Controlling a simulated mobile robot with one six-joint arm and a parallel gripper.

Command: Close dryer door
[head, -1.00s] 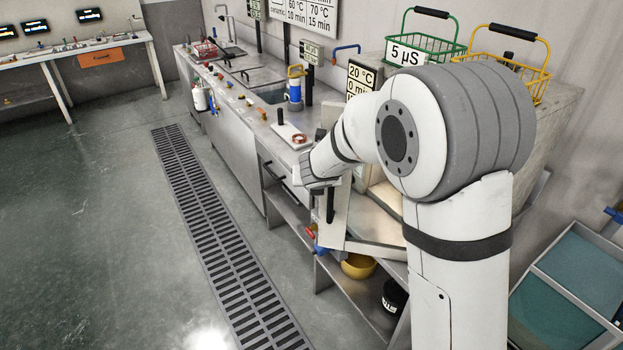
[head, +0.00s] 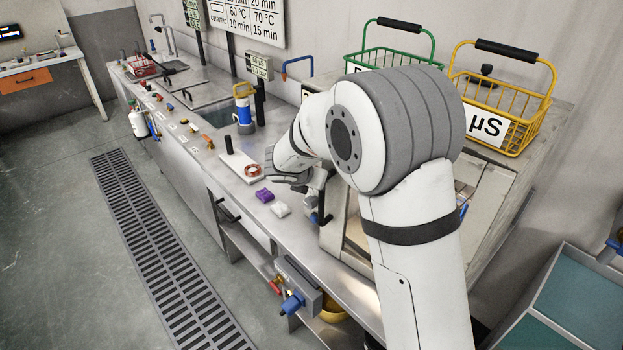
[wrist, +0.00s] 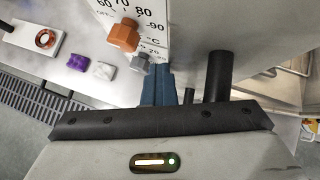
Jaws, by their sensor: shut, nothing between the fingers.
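The dryer (head: 493,185) is the metal box on the right of the bench, largely hidden behind my arm in the head view. Its door (head: 334,228) stands ajar, with a lit tan interior showing beside it. A black bar handle (wrist: 218,75) stands out from a pale grey panel (wrist: 255,28) in the wrist view, apparently the door. My gripper (wrist: 157,85) is shut and empty, left of the handle and close to the panel. I cannot tell whether it touches. In the head view my arm hides most of the gripper and door.
An orange knob (wrist: 125,35) sits by a temperature scale in the wrist view. A purple block (head: 264,195), a white block (head: 280,209) and a white board (head: 241,166) lie on the bench left of my gripper. Green (head: 398,48) and yellow (head: 500,85) baskets stand on top.

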